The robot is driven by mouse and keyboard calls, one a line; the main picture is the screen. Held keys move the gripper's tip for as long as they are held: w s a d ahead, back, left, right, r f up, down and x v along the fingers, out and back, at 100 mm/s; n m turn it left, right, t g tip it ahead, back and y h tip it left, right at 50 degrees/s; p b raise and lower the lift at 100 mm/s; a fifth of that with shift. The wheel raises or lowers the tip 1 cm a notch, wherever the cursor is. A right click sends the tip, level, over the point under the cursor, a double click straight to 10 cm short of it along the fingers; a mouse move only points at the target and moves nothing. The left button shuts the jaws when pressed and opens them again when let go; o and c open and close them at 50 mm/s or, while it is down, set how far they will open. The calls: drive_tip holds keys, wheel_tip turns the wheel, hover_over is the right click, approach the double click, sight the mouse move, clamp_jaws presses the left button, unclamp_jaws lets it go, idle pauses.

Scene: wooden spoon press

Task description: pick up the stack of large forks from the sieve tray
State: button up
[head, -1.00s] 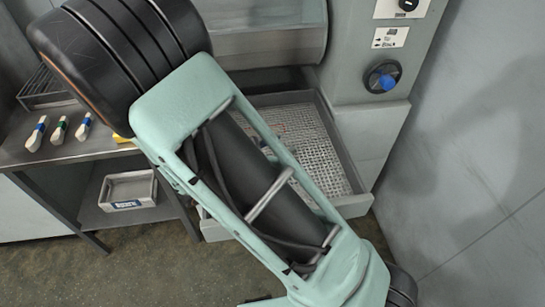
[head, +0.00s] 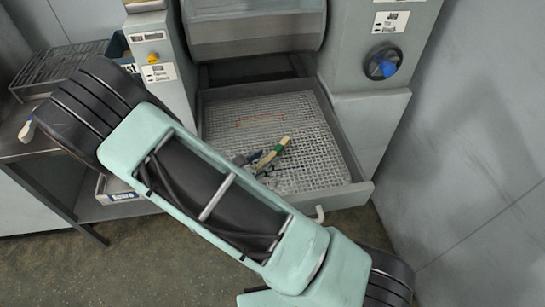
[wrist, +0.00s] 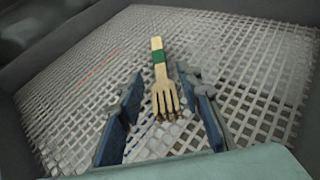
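The stack of large wooden forks (wrist: 159,72) with a green band lies on the sieve tray, handle pointing away and tines toward me in the wrist view. It also shows in the head view (head: 272,154). The sieve tray (head: 310,125) is a white mesh in a grey frame; the mesh fills the wrist view (wrist: 250,50). My gripper (wrist: 160,84) is open, with one blue-padded finger on each side of the forks and gaps between. In the head view its fingertips (head: 254,163) show beside the forks, partly hidden by my arm. Whether the fingers touch the mesh is unclear.
Grey tray walls (head: 352,150) surround the mesh. The press housing (head: 255,28) stands behind it, with a blue knob (head: 386,67) on the right column. A metal table with a wire rack (head: 62,68) is at left. A bare wall is at right.

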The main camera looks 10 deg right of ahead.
sight(273, 153)
drive_tip(key=x, duration=0.6)
clamp_jaws()
